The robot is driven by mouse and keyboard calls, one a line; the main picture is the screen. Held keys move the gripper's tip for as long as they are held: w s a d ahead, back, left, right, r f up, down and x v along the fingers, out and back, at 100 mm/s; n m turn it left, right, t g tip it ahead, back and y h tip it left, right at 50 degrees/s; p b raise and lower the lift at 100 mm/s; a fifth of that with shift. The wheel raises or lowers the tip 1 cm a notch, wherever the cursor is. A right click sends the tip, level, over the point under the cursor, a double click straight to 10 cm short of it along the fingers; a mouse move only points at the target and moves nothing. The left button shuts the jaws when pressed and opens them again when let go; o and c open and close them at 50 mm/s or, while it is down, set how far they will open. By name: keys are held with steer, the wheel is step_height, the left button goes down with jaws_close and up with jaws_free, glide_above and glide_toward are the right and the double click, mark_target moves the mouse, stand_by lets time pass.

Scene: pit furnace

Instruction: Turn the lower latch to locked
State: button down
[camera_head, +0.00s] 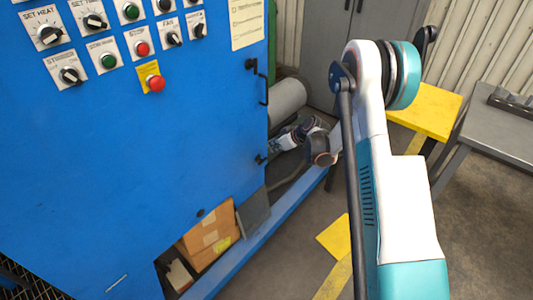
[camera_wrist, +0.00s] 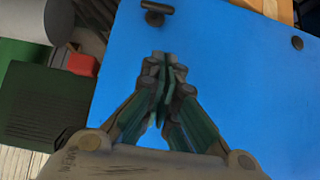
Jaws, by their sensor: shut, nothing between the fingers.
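The lower latch (camera_head: 260,159) is a small black handle at the right edge of the blue cabinet door. In the wrist view the latch (camera_wrist: 157,8) shows at the top as a dark bar, roughly level in the picture, with a round knob beside it. My gripper (camera_wrist: 165,62) is shut and empty in front of the blue door. Its fingertips appear below the latch in the wrist picture, with a gap of blue between. In the head view my gripper (camera_head: 273,146) is small, near the latch at the door edge; contact cannot be told there.
An upper black latch (camera_head: 251,64) and a door handle (camera_head: 264,90) lie above on the same edge. Control knobs and buttons (camera_head: 108,61) fill the panel top. Cardboard boxes (camera_head: 208,240) sit in a low opening. A yellow stand (camera_head: 425,108) and grey table (camera_head: 500,128) are at right.

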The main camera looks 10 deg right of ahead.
steer(key=b, duration=0.3)
glide_above(261, 160)
steer(key=s, duration=0.2)
step_height(261, 160, down, 7)
steer(key=shift+r, duration=0.1)
step_height(261, 160, down, 2)
steer(key=shift+w+f+b, duration=0.1)
steer(key=shift+f+b, duration=0.1)
steer(key=shift+b, duration=0.6)
steer(key=shift+f+b, duration=0.3)
steer(key=shift+f, duration=0.4)
steer(key=shift+a+f, duration=0.1)
